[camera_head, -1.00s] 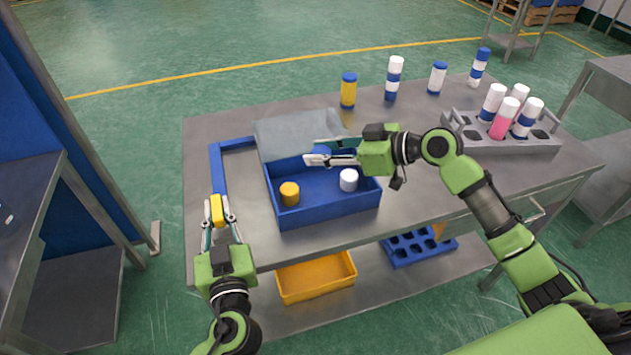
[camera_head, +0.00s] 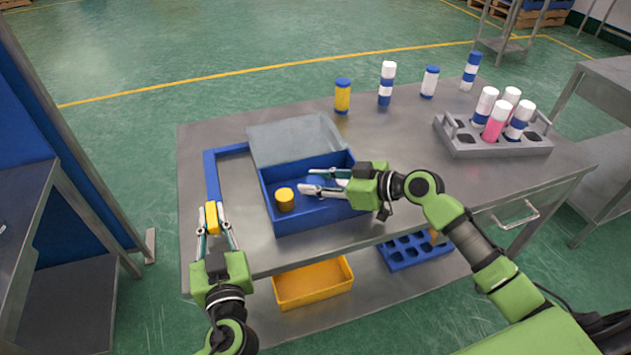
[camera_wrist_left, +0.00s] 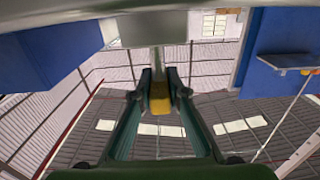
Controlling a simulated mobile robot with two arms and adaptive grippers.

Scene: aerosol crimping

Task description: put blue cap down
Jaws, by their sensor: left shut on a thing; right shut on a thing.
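The blue bin (camera_head: 310,217) stands on the table near its front edge. My right gripper (camera_head: 316,183) reaches into the bin from the right. It is shut on the blue cap (camera_head: 315,181), which is mostly hidden by the fingers. A yellow cap (camera_head: 285,198) sits in the bin, left of this gripper. A white cap in the bin is largely covered by the gripper. My left gripper (camera_head: 213,222) is shut on a small yellow piece (camera_head: 211,217) at the table's left front; the piece also shows between the fingertips in the left wrist view (camera_wrist_left: 160,98).
A grey lid-like panel (camera_head: 295,140) lies at the bin's back. A blue L-shaped strip (camera_head: 211,178) is left of it. Several cans stand at the back; a grey rack (camera_head: 490,147) holds more at right. A yellow bin (camera_head: 312,283) is on the lower shelf.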

